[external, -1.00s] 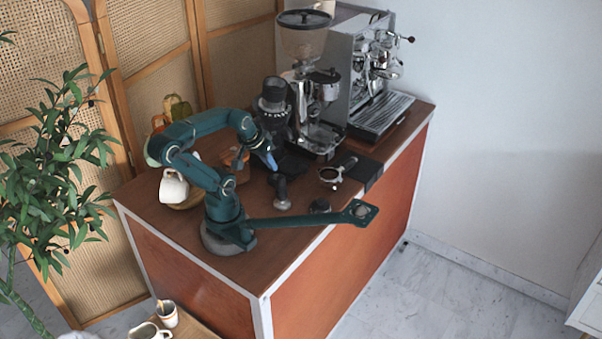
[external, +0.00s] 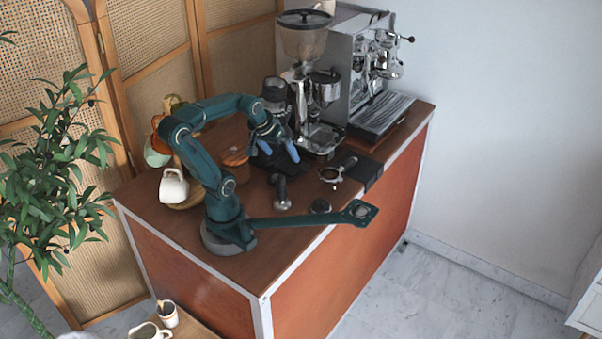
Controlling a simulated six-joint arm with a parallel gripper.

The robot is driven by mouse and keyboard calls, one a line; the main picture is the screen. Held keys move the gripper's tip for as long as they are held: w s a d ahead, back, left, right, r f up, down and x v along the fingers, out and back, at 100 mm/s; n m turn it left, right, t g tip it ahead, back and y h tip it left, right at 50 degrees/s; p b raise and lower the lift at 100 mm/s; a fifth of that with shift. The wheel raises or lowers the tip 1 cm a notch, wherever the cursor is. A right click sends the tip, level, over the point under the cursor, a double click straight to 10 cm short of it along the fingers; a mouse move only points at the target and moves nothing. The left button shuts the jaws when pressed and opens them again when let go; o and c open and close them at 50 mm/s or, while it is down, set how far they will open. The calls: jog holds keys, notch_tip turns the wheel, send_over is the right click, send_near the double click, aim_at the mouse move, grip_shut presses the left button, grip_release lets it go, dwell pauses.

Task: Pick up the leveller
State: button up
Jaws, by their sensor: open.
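Nothing visible is between the fingers.
A tamper (external: 282,193) stands left of the leveller. A portafilter (external: 333,174) and a dark block (external: 364,171) lie behind it. The grinder (external: 305,75) and espresso machine (external: 365,75) stand at the back. A white cup (external: 174,188) is at the left.

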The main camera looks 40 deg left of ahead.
jog(key=w+d+f+g, duration=0.2)
jog(key=w+d, duration=0.2)
jog(key=m+g, duration=0.2)
jog(key=g, duration=0.1)
send_near(321, 200)
jog(key=f, duration=0.5)
jog(key=shift+w+f, duration=0.25)
jog(key=shift+w, duration=0.05)
jog(key=shift+s+f, duration=0.1)
jog(key=shift+f, duration=2.45)
jog(key=c, duration=1.5)
notch_tip(321, 200, up, 10)
jog(key=shift+r, duration=0.1)
